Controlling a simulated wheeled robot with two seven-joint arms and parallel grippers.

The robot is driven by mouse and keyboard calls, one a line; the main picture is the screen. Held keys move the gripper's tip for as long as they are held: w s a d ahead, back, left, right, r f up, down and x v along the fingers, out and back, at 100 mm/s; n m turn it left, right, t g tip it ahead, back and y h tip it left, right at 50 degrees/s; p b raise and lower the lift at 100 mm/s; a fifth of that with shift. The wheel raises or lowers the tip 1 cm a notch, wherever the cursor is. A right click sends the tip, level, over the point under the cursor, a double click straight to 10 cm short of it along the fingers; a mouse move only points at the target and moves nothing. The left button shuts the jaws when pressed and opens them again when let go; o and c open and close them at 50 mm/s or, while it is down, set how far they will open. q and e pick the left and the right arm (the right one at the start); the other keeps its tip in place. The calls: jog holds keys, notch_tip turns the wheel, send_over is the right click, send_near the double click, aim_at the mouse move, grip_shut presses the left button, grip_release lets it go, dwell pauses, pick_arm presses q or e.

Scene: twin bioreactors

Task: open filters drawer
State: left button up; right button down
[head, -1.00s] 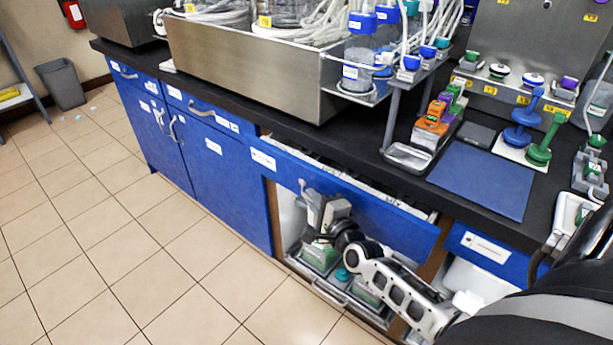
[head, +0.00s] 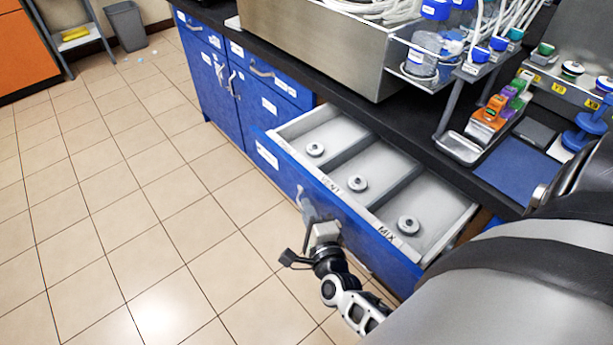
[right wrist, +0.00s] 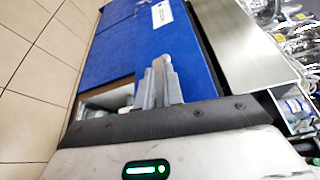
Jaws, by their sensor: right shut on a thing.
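The filters drawer (head: 345,215) is pulled far out from under the black counter, with its blue front facing the floor side. Inside are three grey compartments, each with one grey round filter (head: 357,183); the front rim labels read "VENT" and "MIX", the third is hidden or unreadable. My right gripper (head: 306,205) is shut on the drawer's handle (head: 300,194) at the blue front. In the right wrist view its fingers (right wrist: 160,85) are together against the blue front (right wrist: 185,40). The left gripper is not in view.
Blue cabinets (head: 225,85) with grey handles stand left of the drawer. The counter (head: 400,130) above carries a steel tub (head: 320,45), bottles, a small rack and a blue mat (head: 520,165). The tiled floor (head: 150,220) in front is clear.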

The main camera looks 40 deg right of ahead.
jog(key=c, duration=1.5)
grip_release()
jog(key=v, duration=0.7)
jog(key=shift+s+a+r+b, duration=0.1)
jog(key=shift+s+b, duration=0.2)
